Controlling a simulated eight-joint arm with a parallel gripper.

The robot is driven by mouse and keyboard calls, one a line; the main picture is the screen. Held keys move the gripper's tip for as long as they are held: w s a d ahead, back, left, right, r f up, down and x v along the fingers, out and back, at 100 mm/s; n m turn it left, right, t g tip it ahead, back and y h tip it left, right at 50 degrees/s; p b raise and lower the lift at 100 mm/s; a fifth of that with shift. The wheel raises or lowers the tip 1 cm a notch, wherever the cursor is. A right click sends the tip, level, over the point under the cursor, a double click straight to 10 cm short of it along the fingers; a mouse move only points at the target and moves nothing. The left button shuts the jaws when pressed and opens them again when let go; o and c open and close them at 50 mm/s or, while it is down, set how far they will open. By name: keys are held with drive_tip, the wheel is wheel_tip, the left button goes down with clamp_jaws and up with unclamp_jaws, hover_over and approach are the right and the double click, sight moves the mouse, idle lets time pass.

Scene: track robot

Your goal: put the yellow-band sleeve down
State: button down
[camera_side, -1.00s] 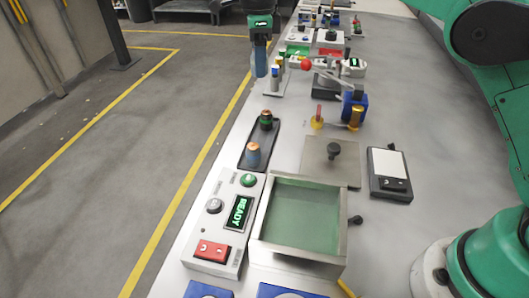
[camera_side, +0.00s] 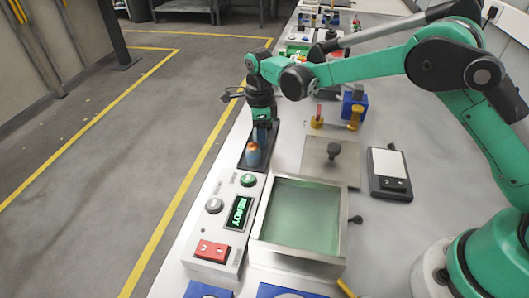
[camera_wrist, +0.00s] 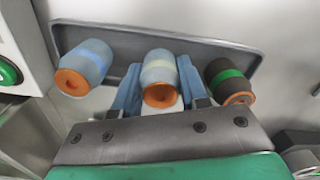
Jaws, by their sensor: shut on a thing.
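The yellow-band sleeve (camera_wrist: 158,72) is grey-blue with a pale yellow band and an orange end. In the wrist view it sits between the two blue fingers of my gripper (camera_wrist: 159,85), which is shut on it. In the side view my gripper (camera_side: 262,133) points down over the dark tray (camera_side: 243,164), and its body hides the held sleeve. The tray rim (camera_wrist: 215,40) also shows in the wrist view. The held sleeve is between its two neighbours; I cannot tell if it touches the tray floor.
A sleeve with a pale blue band (camera_wrist: 88,60) stands left of the held one, a green-band sleeve (camera_wrist: 229,80) close on its right. In the side view, a READY control box (camera_side: 228,222) and a glass-topped box (camera_side: 303,215) stand nearer. The grey plate (camera_side: 318,172) lies right.

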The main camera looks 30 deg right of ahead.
drive_tip(key=shift+c, duration=2.3)
unclamp_jaws()
drive_tip(key=shift+f, duration=0.15)
wheel_tip(320, 180, up, 12)
drive_tip(key=shift+f, duration=0.25)
drive_tip(key=s+d+r+n+t, duration=0.2)
drive_tip(key=s+d+r+n, duration=0.15)
drive_tip(key=r+n, duration=0.2)
drive_tip(key=s+d+f+n+t, duration=0.2)
drive_tip(key=s+n, duration=0.5)
drive_tip(key=n, duration=0.2)
drive_tip(key=s+d+f+n+t, duration=0.1)
drive_tip(key=s+d+n+t, duration=0.1)
drive_tip(key=s+n, duration=0.5)
drive_tip(key=shift+s+d+f+n+t, duration=0.15)
drive_tip(key=shift+s+f+n+t, duration=0.2)
drive_tip(key=shift+n+t, duration=0.4)
